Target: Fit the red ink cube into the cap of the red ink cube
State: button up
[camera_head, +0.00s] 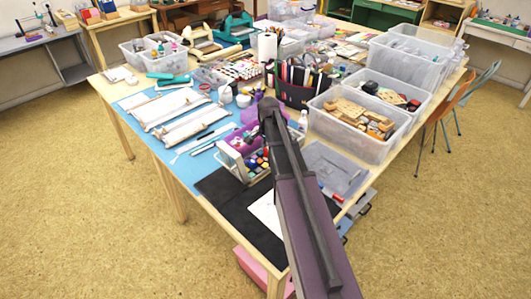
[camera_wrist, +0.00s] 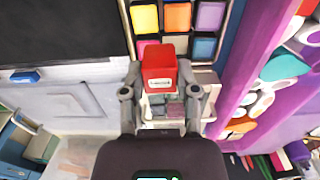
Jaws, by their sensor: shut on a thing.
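My gripper (camera_wrist: 160,80) is shut on a red block (camera_wrist: 159,58), seen from above in the wrist view with a small pale label on its side. I take it for the red ink cube. It is held above a pale tray (camera_wrist: 208,78) of coloured ink cubes. In the wrist view yellow (camera_wrist: 146,19), orange (camera_wrist: 178,17) and blue (camera_wrist: 204,48) cubes show beyond the block. The tray (camera_head: 233,160) also shows in the head view, where my arm hides the gripper. I cannot make out a separate red cap.
A black mat (camera_head: 218,187) lies left of my arm at the table's near corner. A clear plastic box (camera_head: 335,166) is to its right, a bin of wooden blocks (camera_head: 350,140) behind. A small blue piece (camera_wrist: 25,77) lies at left in the wrist view.

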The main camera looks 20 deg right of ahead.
jog(key=shift+w+d+f, duration=0.1)
jog(key=shift+w+f, duration=0.1)
jog(key=shift+w, duration=0.4)
jog(key=shift+w+f, duration=0.15)
jog(key=shift+w, duration=0.4)
jog(key=shift+s+f+b, duration=0.15)
jog(key=shift+f+b, duration=0.4)
jog(key=shift+b, duration=0.25)
jog(key=shift+f+b, duration=0.8)
jog(key=shift+b, duration=0.05)
jog(key=o, duration=1)
jog(key=shift+c, duration=0.2)
